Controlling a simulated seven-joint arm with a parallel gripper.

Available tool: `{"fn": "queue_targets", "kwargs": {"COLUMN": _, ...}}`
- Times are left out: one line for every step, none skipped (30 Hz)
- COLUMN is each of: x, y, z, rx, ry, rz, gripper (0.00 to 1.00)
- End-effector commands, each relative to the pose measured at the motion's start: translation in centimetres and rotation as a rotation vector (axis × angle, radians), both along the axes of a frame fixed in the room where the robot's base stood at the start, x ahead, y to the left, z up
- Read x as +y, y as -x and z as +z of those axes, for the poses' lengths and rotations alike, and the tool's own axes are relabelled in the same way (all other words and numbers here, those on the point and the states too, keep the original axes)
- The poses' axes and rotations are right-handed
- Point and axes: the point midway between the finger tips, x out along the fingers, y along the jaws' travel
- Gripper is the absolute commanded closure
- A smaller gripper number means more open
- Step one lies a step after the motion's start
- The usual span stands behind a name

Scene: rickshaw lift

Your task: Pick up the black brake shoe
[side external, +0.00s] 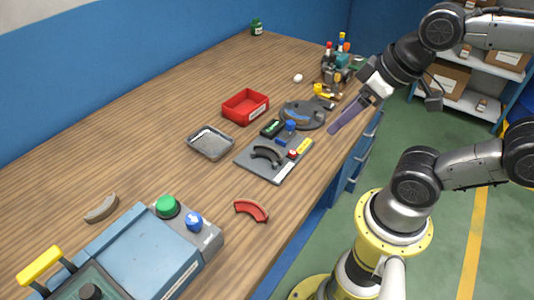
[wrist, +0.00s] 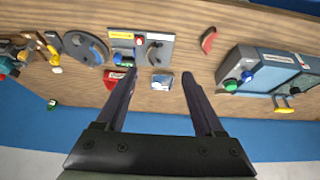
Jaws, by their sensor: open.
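The black brake shoe (side external: 267,154) is a dark curved piece lying on a grey fixture plate (side external: 256,166) in the middle of the bench. In the wrist view the black brake shoe (wrist: 152,50) shows small on the plate, above the space between the fingertips. My gripper (side external: 333,131) is raised near the bench's right edge, right of the plate and apart from the shoe. In the wrist view my gripper (wrist: 158,74) is open, with nothing between its fingers.
A red bin (side external: 245,107), a metal tray (side external: 211,143) and a round grey disc (side external: 303,115) stand around the plate. A red shoe (side external: 251,210) and a grey-brown shoe (side external: 101,209) lie apart. A blue machine (side external: 146,249) stands at front left.

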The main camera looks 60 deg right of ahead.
Motion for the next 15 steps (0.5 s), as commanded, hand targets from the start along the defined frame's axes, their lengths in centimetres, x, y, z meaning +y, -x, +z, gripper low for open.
{"fn": "queue_targets", "kwargs": {"x": 0.0, "y": 0.0, "z": 0.0, "rx": 0.000, "ry": 0.000, "rz": 0.000, "gripper": 0.27}}
{"fn": "queue_targets", "kwargs": {"x": 0.0, "y": 0.0, "z": 0.0, "rx": 0.000, "ry": 0.000, "rz": 0.000, "gripper": 0.27}}
{"fn": "queue_targets", "kwargs": {"x": 0.0, "y": 0.0, "z": 0.0, "rx": 0.000, "ry": 0.000, "rz": 0.000, "gripper": 0.27}}
{"fn": "queue_targets", "kwargs": {"x": 0.0, "y": 0.0, "z": 0.0, "rx": 0.000, "ry": 0.000, "rz": 0.000, "gripper": 0.27}}
{"fn": "queue_targets", "kwargs": {"x": 0.0, "y": 0.0, "z": 0.0, "rx": 0.000, "ry": 0.000, "rz": 0.000, "gripper": 0.27}}
{"fn": "queue_targets", "kwargs": {"x": 0.0, "y": 0.0, "z": 0.0, "rx": 0.000, "ry": 0.000, "rz": 0.001, "gripper": 0.27}}
{"fn": "queue_targets", "kwargs": {"x": 0.0, "y": 0.0, "z": 0.0, "rx": 0.000, "ry": 0.002, "rz": 0.004, "gripper": 0.27}}
{"fn": "queue_targets", "kwargs": {"x": 0.0, "y": 0.0, "z": 0.0, "rx": -0.001, "ry": 0.006, "rz": 0.011, "gripper": 0.27}}
{"fn": "queue_targets", "kwargs": {"x": 0.0, "y": -0.1, "z": 0.1, "rx": -0.005, "ry": 0.012, "rz": 0.025, "gripper": 0.27}}
{"fn": "queue_targets", "kwargs": {"x": 0.1, "y": -0.2, "z": 0.2, "rx": -0.012, "ry": 0.018, "rz": 0.040, "gripper": 0.27}}
{"fn": "queue_targets", "kwargs": {"x": 0.2, "y": -0.5, "z": 0.4, "rx": -0.023, "ry": 0.025, "rz": 0.059, "gripper": 0.27}}
{"fn": "queue_targets", "kwargs": {"x": 0.4, "y": -1.0, "z": 0.9, "rx": -0.048, "ry": 0.033, "rz": 0.091, "gripper": 0.27}}
{"fn": "queue_targets", "kwargs": {"x": 0.6, "y": -1.6, "z": 1.2, "rx": -0.059, "ry": 0.040, "rz": 0.119, "gripper": 0.27}}
{"fn": "queue_targets", "kwargs": {"x": 0.7, "y": -2.3, "z": 1.4, "rx": -0.068, "ry": 0.047, "rz": 0.149, "gripper": 0.27}}
{"fn": "queue_targets", "kwargs": {"x": 0.9, "y": -3.5, "z": 1.6, "rx": -0.075, "ry": 0.056, "rz": 0.185, "gripper": 0.27}}
